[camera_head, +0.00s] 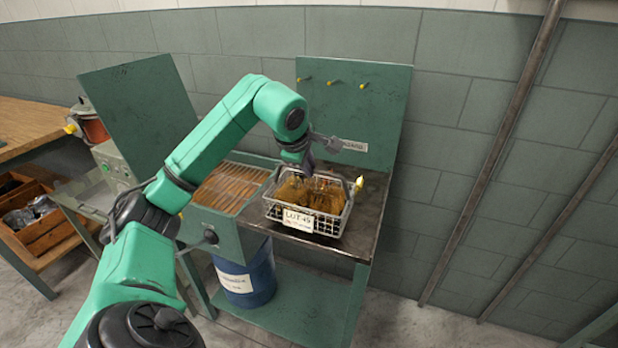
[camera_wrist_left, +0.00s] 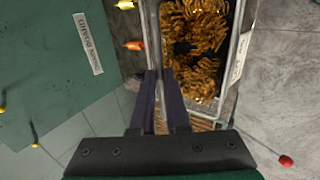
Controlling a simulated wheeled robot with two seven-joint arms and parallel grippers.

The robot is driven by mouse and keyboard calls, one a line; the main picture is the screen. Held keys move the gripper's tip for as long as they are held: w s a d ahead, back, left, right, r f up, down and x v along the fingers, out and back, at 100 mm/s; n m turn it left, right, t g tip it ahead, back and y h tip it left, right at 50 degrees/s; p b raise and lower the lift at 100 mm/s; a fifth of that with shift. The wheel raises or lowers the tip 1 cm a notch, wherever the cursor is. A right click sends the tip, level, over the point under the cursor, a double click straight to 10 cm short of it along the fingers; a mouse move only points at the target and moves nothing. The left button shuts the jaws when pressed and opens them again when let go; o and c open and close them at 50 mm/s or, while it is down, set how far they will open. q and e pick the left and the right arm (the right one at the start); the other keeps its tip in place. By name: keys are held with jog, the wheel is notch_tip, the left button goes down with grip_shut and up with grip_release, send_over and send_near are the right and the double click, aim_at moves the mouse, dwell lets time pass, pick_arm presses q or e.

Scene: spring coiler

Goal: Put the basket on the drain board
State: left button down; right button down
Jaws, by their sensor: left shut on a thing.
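The basket (camera_head: 328,225) is a grey wire basket with a white label, full of brass-coloured coils. It is over the dark metal top at the right of the bench; whether it rests there or hangs just above I cannot tell. The drain board (camera_head: 228,188), with brown slats, is at its left. My left gripper (camera_head: 308,165) reaches down to the basket's back rim and is shut on it. In the left wrist view the dark fingers (camera_wrist_left: 160,76) close on the rim of the basket (camera_wrist_left: 151,40). My right gripper is not in view.
A green back panel (camera_head: 355,105) with yellow-tipped pegs stands behind the basket. A blue drum (camera_head: 247,280) stands under the bench. A second green panel (camera_head: 140,105) rises behind my left arm. A yellow-tipped lever (camera_head: 358,184) is close to the basket's right side.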

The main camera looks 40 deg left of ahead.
pick_arm(q)
jog(key=shift+f, duration=0.9)
jog(key=c, duration=1.3)
grip_release()
jog(key=shift+f, duration=0.15)
jog(key=o, duration=0.4)
jog(key=shift+d, duration=0.1)
jog(key=p+v, duration=0.1)
jog(key=v, duration=1.1)
